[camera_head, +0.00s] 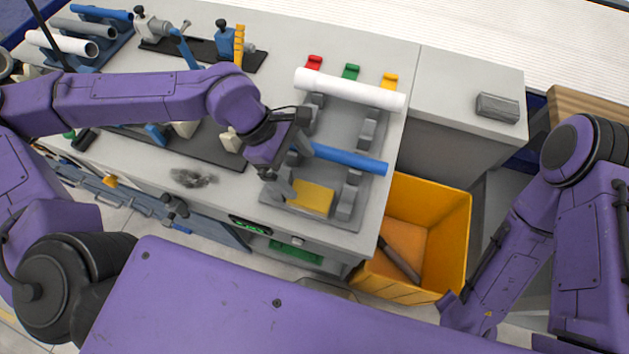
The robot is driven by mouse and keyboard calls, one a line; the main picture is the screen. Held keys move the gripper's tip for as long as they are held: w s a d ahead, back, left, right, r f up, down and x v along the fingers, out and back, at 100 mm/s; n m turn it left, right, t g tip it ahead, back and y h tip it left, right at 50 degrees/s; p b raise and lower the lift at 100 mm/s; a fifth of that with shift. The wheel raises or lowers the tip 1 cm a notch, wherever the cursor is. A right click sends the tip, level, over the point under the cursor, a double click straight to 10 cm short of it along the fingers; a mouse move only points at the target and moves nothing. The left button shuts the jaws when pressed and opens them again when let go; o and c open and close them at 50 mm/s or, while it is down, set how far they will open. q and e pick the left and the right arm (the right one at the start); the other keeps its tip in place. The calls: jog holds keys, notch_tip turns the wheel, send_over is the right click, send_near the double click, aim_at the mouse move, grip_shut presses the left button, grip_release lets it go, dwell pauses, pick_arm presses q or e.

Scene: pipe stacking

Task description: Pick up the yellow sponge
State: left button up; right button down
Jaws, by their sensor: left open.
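The yellow sponge (312,198) lies flat on the near part of a grey fixture plate (322,217) on the workbench. My left gripper (288,172) reaches over the plate from the left, with its fingers just up and left of the sponge. It is open, and the sponge is not seen between its fingers. Part of the sponge's left side is close to or behind a finger. My right arm hangs at the right, and no right gripper fingers can be made out.
A blue pipe (350,159) and a white pipe (350,88) lie across the grey supports. A yellow bin (455,235) stands below the bench's right edge. A grey block (497,107) sits at the right. Tools and more pipes (62,42) are at the upper left.

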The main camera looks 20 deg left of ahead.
aim_at(310, 195)
pick_arm(q)
jog(key=x, duration=0.5)
jog(key=s+a+x, duration=0.1)
jog(key=x, duration=0.2)
jog(key=shift+s+f, duration=0.1)
jog(key=shift+f, duration=0.2)
jog(key=shift+d+f, duration=0.35)
jog(key=c, duration=1)
